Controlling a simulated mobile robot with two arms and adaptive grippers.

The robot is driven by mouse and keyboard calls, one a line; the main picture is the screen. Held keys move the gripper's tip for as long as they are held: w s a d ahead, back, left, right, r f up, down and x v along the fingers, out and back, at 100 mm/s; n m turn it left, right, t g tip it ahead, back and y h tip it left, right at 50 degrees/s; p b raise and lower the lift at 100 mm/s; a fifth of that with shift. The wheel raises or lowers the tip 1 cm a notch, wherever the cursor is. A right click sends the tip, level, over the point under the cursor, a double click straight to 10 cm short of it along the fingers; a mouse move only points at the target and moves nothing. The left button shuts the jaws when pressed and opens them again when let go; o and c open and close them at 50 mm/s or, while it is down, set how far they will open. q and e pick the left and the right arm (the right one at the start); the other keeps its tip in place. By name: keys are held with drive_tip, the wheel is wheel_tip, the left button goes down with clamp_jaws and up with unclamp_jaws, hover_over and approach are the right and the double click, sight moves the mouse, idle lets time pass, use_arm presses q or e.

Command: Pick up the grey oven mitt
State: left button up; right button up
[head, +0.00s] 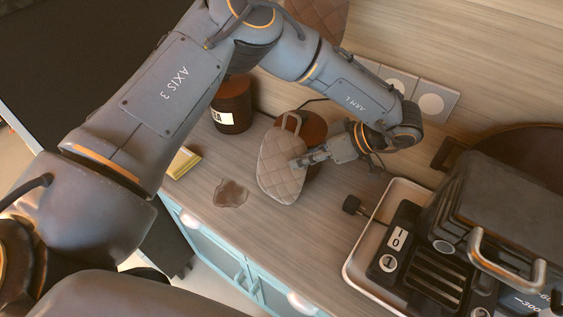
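The grey oven mitt (280,170) is quilted, with a hanging loop at its top. It stands tilted on the wooden counter, in front of a reddish-brown round container that it partly covers. My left gripper (301,161) reaches it from the right. A finger lies across the front of the mitt near its right edge. The other finger is not clearly seen, so I cannot tell whether the gripper is closed on the cloth. My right gripper is not in view.
A labelled dark red canister (232,104) stands left of the mitt. A brown stain-like patch (231,194) and a yellow block (184,163) are near the front edge. A toaster-like appliance in a pale tray (352,272) fills the right. Wall sockets (431,102) are behind.

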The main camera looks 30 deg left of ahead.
sight(283, 160)
use_arm(q)
drive_tip(key=p+x, duration=0.1)
drive_tip(key=x, duration=0.2)
drive_tip(key=shift+s+a+f, duration=0.1)
drive_tip(key=shift+a+f, duration=0.15)
drive_tip(key=shift+f, duration=0.05)
clamp_jaws()
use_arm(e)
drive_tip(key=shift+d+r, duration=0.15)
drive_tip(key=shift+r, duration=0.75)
